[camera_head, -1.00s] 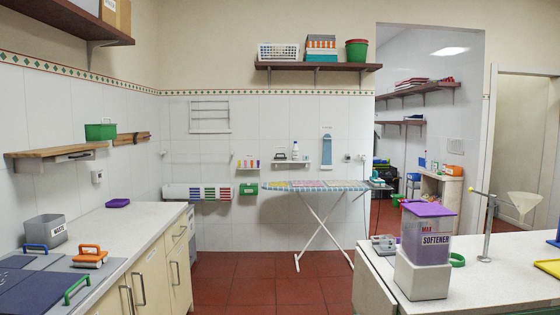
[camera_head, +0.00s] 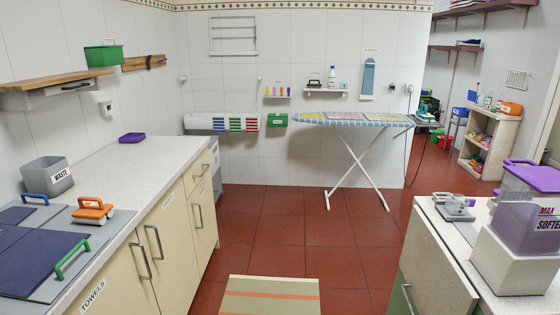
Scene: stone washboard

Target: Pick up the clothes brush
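An orange-handled block (camera_head: 93,209) sits on the left counter (camera_head: 150,180), close to the front edge. It looks like a brush, but its underside is hidden, so I cannot tell for sure that it is the clothes brush. It lies beside a grey-and-dark-blue board (camera_head: 35,262) between a blue handle (camera_head: 35,198) and a green handle (camera_head: 72,258). Neither of my grippers is in view.
A grey WASTE bin (camera_head: 47,175) and a purple item (camera_head: 132,137) stand on the left counter. A wooden shelf (camera_head: 55,84) hangs above. A striped mat (camera_head: 268,297) lies on clear red floor. The right counter (camera_head: 440,250) holds a softener container (camera_head: 528,225).

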